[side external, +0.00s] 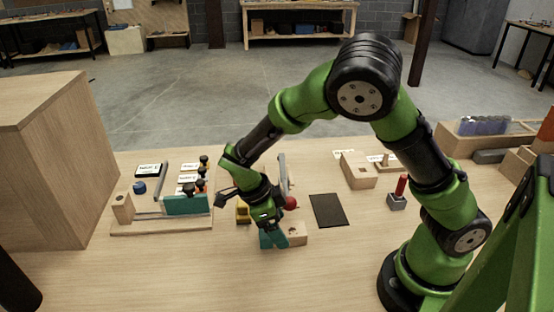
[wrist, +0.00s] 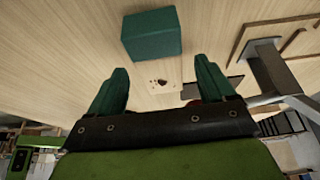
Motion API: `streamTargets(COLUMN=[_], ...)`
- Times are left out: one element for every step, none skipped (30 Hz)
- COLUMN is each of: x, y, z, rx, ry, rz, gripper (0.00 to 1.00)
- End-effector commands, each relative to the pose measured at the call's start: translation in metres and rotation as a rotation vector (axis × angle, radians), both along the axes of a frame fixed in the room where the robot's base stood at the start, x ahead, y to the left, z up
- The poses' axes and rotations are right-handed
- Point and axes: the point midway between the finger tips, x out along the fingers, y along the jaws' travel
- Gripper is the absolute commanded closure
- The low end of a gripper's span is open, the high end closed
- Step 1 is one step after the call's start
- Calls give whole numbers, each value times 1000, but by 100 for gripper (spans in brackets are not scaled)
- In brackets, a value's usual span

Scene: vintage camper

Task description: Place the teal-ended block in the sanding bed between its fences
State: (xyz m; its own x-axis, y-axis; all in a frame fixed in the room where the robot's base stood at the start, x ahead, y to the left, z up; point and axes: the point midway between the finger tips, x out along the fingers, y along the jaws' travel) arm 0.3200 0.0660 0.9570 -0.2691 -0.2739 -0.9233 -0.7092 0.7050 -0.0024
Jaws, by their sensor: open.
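The teal-ended block lies on the table below my gripper. My gripper (wrist: 160,85) is open, pointing down, with no visible grip on the block. A low wooden board (side external: 160,228) at left has a teal wall, a grey rail and an upright wood block; it appears to be the sanding bed.
A red knob (side external: 291,203) and grey lever stand close behind my gripper. A yellow item (side external: 242,211) is just left. A dark flat pad (side external: 328,210), a wooden fixture (side external: 358,170) and a red-handled tool (side external: 399,191) lie right. The front table is clear.

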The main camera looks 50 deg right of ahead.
Motion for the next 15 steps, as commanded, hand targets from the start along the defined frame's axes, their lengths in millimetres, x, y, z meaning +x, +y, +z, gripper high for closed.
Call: streamTargets(x=[4, 5, 8, 10, 12, 14, 16, 17, 20, 21, 22, 24, 25, 26, 27], y=[3, 5, 7, 9, 11, 14, 15, 17, 19, 20, 22, 23, 24, 25, 26], z=[9, 15, 24, 30, 36, 45, 51, 56, 64, 69, 74, 79, 83, 86, 90], rx=[2, 3, 2, 3, 3, 3, 3, 2, 1, 1, 1, 1, 1, 1, 0], ry=[-5, -6, -8, -7, -7, -7, -7, -6, -6, -5, -6, -5, -4, -4, -3], rz=[2, 0, 2, 1, 2, 2, 2, 1, 2, 0, 0, 1, 0, 0, 0], gripper=[17, 17, 17, 17, 17, 17, 17, 17, 17, 17, 17, 17, 17, 17, 17])
